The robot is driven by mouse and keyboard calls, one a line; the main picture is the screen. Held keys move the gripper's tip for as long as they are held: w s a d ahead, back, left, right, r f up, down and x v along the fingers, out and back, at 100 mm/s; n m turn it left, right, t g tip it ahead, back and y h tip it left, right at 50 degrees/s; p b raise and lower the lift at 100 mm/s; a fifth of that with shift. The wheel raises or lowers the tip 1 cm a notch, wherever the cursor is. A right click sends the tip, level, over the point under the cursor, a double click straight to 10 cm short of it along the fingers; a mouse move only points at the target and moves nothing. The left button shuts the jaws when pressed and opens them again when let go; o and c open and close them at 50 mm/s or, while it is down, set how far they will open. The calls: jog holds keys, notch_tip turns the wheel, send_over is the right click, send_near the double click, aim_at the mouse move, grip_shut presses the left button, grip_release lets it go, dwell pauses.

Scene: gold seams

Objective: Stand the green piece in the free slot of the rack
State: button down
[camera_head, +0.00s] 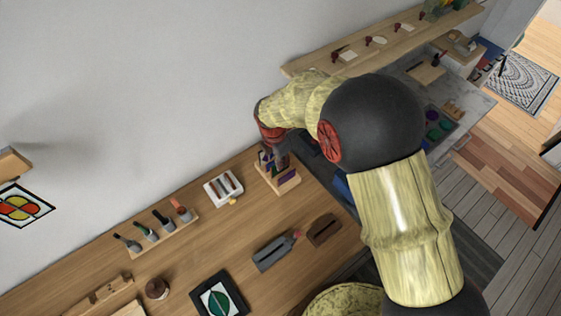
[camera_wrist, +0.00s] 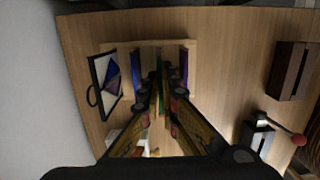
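The wooden rack (camera_head: 289,186) stands near the right end of the workbench and also shows in the wrist view (camera_wrist: 190,43). A purple piece (camera_wrist: 184,66) stands at its right end and another blue-purple piece (camera_wrist: 136,74) at its left. The thin green piece (camera_wrist: 158,68) is upright between my fingertips, over or in the middle of the rack. My gripper (camera_wrist: 159,88) appears shut on it, with the fingers pointing down. The green piece's lower edge is hidden, so I cannot tell whether it is seated. In the head view my gripper (camera_head: 280,158) partly covers the rack.
A framed panel with coloured triangles (camera_wrist: 106,80) is close left of the rack in the wrist view. A white tray (camera_head: 223,187), a grey tool (camera_head: 272,254) and a dark wooden block (camera_head: 323,230) lie nearby. A rack of handled tools (camera_head: 165,237) stands farther left.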

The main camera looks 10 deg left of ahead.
aim_at(281, 172)
jog(key=shift+f, duration=1.7)
dwell(2.0)
jog(key=c, duration=2)
grip_release()
jog(key=shift+o, duration=0.6)
jog(key=o, duration=0.4)
jog(key=shift+r, duration=0.2)
jog(key=shift+r+p, duration=2.55)
jog(key=shift+r, duration=0.85)
